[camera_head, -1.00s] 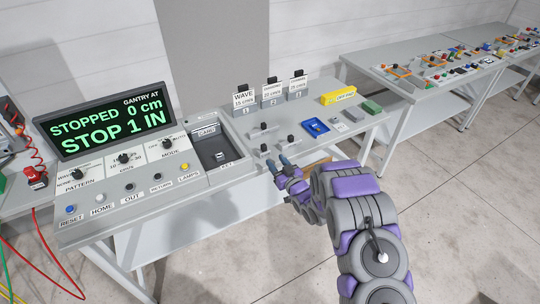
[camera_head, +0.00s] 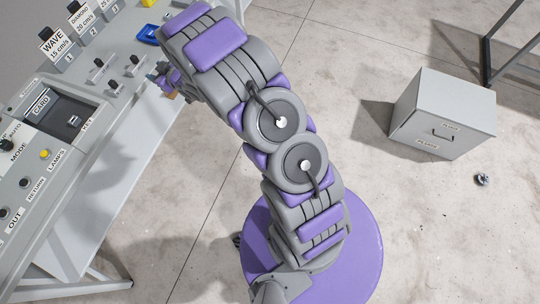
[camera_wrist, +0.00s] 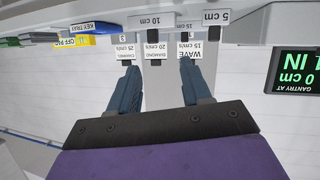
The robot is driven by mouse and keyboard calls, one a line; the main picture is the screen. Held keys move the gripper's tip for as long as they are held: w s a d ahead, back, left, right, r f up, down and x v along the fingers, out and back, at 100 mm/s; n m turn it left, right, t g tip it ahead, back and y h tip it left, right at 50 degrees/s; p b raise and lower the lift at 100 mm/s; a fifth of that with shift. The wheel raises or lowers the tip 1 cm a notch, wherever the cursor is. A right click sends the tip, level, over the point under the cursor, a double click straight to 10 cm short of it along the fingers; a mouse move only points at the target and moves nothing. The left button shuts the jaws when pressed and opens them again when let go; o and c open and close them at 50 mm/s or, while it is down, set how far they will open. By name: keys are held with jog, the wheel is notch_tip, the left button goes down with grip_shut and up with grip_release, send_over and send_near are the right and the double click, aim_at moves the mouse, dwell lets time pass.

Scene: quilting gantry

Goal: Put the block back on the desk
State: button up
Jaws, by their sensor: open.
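My gripper (camera_wrist: 158,80) is open, its two blue-grey fingers apart with nothing visible between them. In the head view it (camera_head: 157,77) is at the front edge of the grey desk (camera_head: 118,112), beside small black-knobbed levers (camera_head: 112,87). A small brownish patch (camera_head: 172,95) shows just below my gripper, mostly hidden by my arm; I cannot tell whether it is the block. No block can be made out clearly. In the wrist view, which is upside down, the fingers point towards the WAVE (camera_wrist: 187,52) and DIAMOND cards.
The console (camera_head: 30,165) with knobs and buttons is at the left. A blue tray (camera_head: 148,33) lies on the desk near my arm. A grey cabinet (camera_head: 440,115) stands on the floor at right, with a small round grey object (camera_head: 482,179) nearby. Open floor surrounds my base.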

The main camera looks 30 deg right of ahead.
jog(key=s+d+r+m+g+h, duration=0.1)
jog(key=s+d+r+g+h, duration=0.1)
jog(key=s+d+r, duration=0.3)
jog(key=s+d+r+m+g+h, duration=0.2)
jog(key=s+d+r, duration=0.1)
jog(key=s, duration=0.5)
jog(key=s+d+r+m+g+h, duration=0.1)
jog(key=s+d+r+g+h, duration=0.1)
jog(key=s+d+r+g, duration=0.3)
jog(key=s+a+r+g, duration=0.1)
jog(key=s+g, duration=0.1)
jog(key=s, duration=1)
jog(key=s+a+r+m+g, duration=0.1)
jog(key=s+a+r+g, duration=0.1)
jog(key=s, duration=1)
jog(key=s+a+r+g+y, duration=0.1)
jog(key=s+r, duration=0.1)
jog(key=s, duration=1)
jog(key=shift+a+m+g, duration=0.3)
jog(key=shift+m+g, duration=0.1)
jog(key=shift+w, duration=0.1)
